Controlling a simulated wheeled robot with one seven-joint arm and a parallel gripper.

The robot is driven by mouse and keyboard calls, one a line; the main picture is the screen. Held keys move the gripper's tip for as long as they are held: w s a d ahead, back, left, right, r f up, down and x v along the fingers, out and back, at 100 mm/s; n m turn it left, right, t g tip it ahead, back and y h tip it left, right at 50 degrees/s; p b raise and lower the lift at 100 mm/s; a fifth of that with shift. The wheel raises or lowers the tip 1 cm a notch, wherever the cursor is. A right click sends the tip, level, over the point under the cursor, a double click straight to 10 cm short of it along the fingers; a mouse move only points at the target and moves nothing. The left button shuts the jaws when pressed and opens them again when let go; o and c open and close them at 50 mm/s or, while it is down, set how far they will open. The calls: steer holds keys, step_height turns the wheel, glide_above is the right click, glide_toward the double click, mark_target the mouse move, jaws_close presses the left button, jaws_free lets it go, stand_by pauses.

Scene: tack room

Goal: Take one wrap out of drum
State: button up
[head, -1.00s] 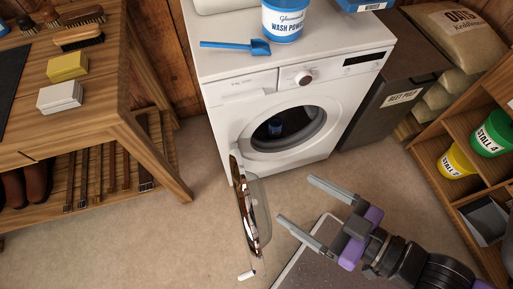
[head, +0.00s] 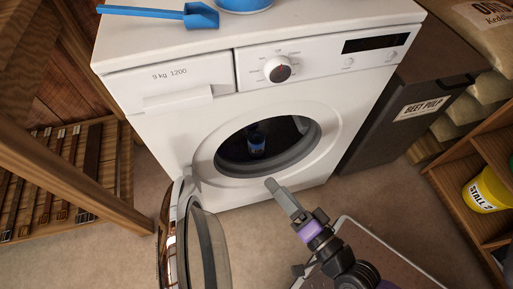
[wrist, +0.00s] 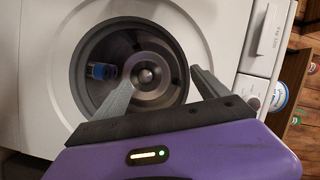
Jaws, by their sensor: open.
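The washing machine (head: 215,115) stands ahead with its round door (head: 203,245) swung open to the left. Inside the dark drum (head: 292,130) lies one small blue wrap (head: 256,143), rolled up, with a paler end. In the wrist view the wrap (wrist: 102,71) sits left of the drum's shiny centre hub, beyond my left finger. My gripper (head: 285,200) is open and empty, just outside and below the drum opening in the head view. In the wrist view its fingers (wrist: 163,76) spread in front of the drum. One finger is hard to make out in the head view.
A blue scoop (head: 185,14) and a blue tub (head: 243,4) sit on top of the machine. A dark beet pulp bin (head: 400,115) stands close on the right, shelves with a yellow bucket (head: 487,190) beyond. A wooden bench (head: 70,180) is at left.

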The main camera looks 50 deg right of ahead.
steer(key=w+d+f+m+g+h, duration=0.25)
steer(key=w+d+f+m, duration=0.2)
steer(key=m, duration=0.35)
steer(key=w+d+f+m+g+h, duration=0.1)
steer(key=w+d+f+m+h, duration=0.2)
steer(key=w+f+m, duration=0.4)
steer(key=m+g+h, duration=0.1)
steer(key=m+g, duration=0.4)
steer(key=m, duration=1)
glide_toward(257, 135)
steer(key=shift+x, duration=0.75)
steer(key=b+x, duration=0.3)
steer(key=x, duration=0.3)
steer(key=shift+w+d+f+b, duration=0.1)
steer(key=shift+w+f+b, duration=0.1)
steer(key=shift+f+b, duration=0.1)
steer(key=shift+w+d, duration=0.25)
steer(key=shift+d, duration=0.05)
steer(key=shift+c, duration=0.4)
steer(key=c, duration=1.4)
